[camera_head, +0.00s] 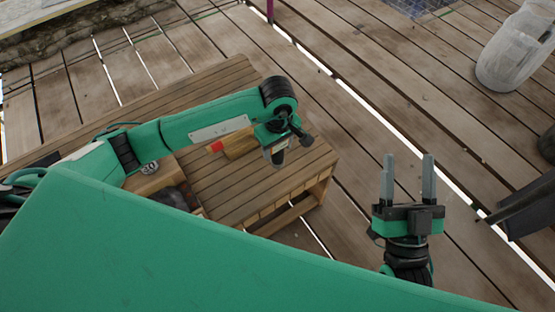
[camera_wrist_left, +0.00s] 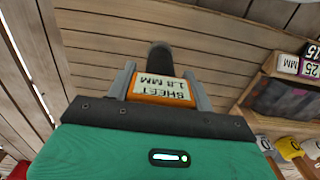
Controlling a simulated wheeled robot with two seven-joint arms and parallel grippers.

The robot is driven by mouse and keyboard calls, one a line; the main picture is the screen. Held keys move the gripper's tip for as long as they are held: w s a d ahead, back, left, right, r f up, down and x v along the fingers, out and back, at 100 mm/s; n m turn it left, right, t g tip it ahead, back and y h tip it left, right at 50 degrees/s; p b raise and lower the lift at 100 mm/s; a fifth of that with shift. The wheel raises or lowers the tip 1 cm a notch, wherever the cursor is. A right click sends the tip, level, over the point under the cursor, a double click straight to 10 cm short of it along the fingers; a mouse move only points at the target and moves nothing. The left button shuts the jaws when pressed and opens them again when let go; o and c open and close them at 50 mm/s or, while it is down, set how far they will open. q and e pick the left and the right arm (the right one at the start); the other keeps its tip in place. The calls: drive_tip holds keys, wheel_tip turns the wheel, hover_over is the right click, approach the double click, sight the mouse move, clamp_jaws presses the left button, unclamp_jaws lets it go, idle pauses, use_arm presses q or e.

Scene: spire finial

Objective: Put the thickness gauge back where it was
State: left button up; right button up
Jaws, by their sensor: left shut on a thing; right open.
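The thickness gauge (camera_wrist_left: 165,89) is orange with a pale label reading "SHEET 1.8 MM", upside down in the left wrist view. A dark rounded end sticks out past my fingertips. My left gripper (camera_wrist_left: 162,84) is shut on it, one finger on each side. In the head view my left gripper (camera_head: 279,142) is over the right part of a slatted wooden bench (camera_head: 240,202), and its wrist hides most of the gauge. My right gripper (camera_head: 408,172) is open and empty, with its fingers upright, right of the bench above the deck.
A wooden box (camera_wrist_left: 262,90) at the right of the left wrist view has labelled "MM" pieces (camera_wrist_left: 298,66) at its edge. A wooden block with a red end (camera_head: 238,145) lies on the bench. A whitish bucket (camera_head: 515,48) stands at the far right. The bench's front right is clear.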

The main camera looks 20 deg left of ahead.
sight(277, 158)
use_arm(q)
drive_tip(key=shift+f, duration=0.8)
wheel_tip(277, 158, down, 4)
drive_tip(key=shift+f+b, duration=0.1)
drive_tip(key=shift+b, duration=0.45)
use_arm(e)
drive_tip(key=r+t, duration=0.1)
drive_tip(key=s+d+r+t, duration=0.1)
drive_tip(key=r, duration=0.1)
drive_tip(key=s+r+t, duration=0.1)
drive_tip(key=r, duration=0.1)
drive_tip(key=shift+d+t+y, duration=0.3)
drive_tip(key=shift+d, duration=0.1)
